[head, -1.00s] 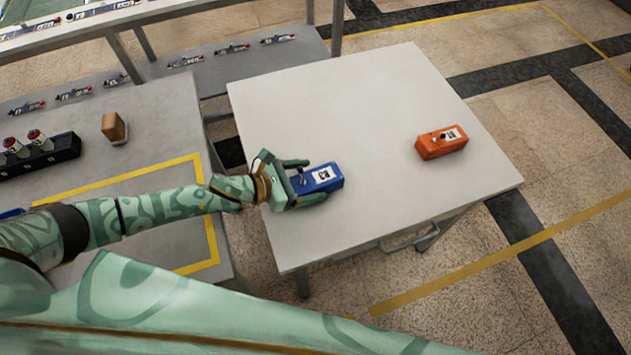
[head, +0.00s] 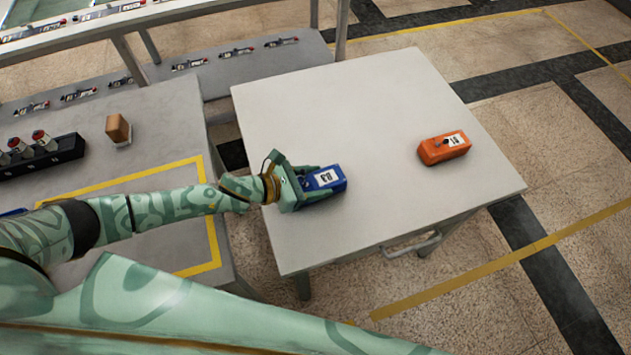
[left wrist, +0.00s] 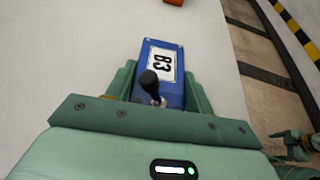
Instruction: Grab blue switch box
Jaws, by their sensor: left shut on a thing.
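The blue switch box (head: 327,180) lies on the light grey table (head: 370,105), near its left side. It has a white label reading B3. My left gripper (head: 314,182) is shut on the box, with one finger along each side. In the left wrist view the blue switch box (left wrist: 168,62) sits between the fingers of my left gripper (left wrist: 158,88), with its black lever towards the palm. I cannot tell if the box is lifted off the table.
An orange switch box (head: 444,148) lies on the right of the same table. A grey bench (head: 150,175) to the left carries a brown block (head: 117,128) and a black rack (head: 40,158) with several red-topped items. The table's middle is clear.

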